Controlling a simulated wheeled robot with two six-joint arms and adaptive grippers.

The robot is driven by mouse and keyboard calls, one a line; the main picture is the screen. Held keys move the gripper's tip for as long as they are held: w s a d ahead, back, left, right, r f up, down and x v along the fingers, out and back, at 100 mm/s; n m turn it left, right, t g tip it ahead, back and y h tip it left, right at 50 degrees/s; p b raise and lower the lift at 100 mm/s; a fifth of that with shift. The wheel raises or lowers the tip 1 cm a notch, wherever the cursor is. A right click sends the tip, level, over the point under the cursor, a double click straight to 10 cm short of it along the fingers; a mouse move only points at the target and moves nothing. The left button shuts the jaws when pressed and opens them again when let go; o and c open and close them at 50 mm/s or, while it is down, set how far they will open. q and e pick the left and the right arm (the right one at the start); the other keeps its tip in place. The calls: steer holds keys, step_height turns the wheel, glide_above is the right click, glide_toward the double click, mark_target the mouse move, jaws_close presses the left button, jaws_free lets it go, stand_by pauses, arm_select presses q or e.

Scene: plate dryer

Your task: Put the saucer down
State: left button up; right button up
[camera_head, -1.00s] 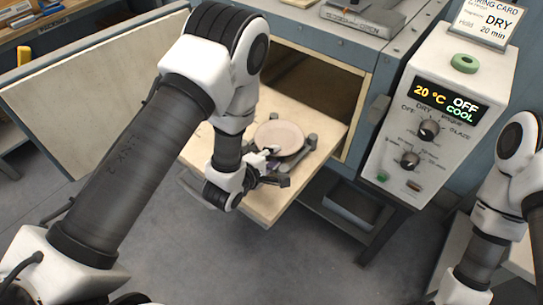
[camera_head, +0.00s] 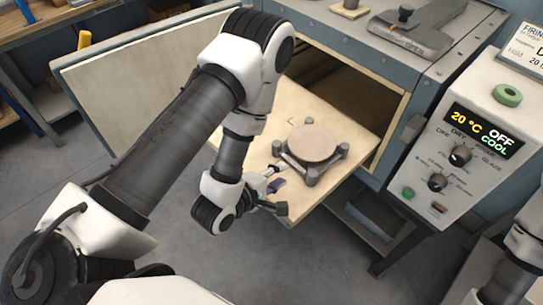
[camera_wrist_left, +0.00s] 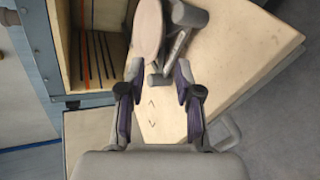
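The pinkish, flat, round saucer (camera_head: 313,143) rests on a small dark grey stand (camera_head: 311,174) on the pulled-out pale board of the dryer (camera_head: 300,108). My left gripper (camera_head: 276,181) is just in front of the stand, low over the board's near edge, apart from the saucer. There the saucer (camera_wrist_left: 148,28) and part of the stand (camera_wrist_left: 188,14) lie beyond the fingertips. My right gripper is out of view.
The open dryer chamber (camera_head: 350,80) is behind the board. A control box (camera_head: 465,150) stands at the right, its display reading 20 °C, OFF, COOL, with a green ring (camera_head: 507,95) on top. An open door panel (camera_head: 135,85) is at the left.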

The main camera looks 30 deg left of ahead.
arm_select(q)
steer(key=s+a+f+m+g+y, duration=0.1)
steer(key=s+a+f+m+g, duration=0.2)
steer(key=s+f+m+g, duration=0.3)
steer(key=s+a+f+m+g+y, duration=0.2)
steer(key=s+f+m+g, duration=0.4)
steer(key=s+f+m, duration=0.3)
steer(key=s+a+m, duration=0.1)
steer(key=s+m, duration=0.1)
steer(key=s, duration=0.1)
steer(key=shift+s+m+g, duration=0.25)
steer(key=shift+m+g, duration=0.05)
steer(key=shift+a, duration=0.1)
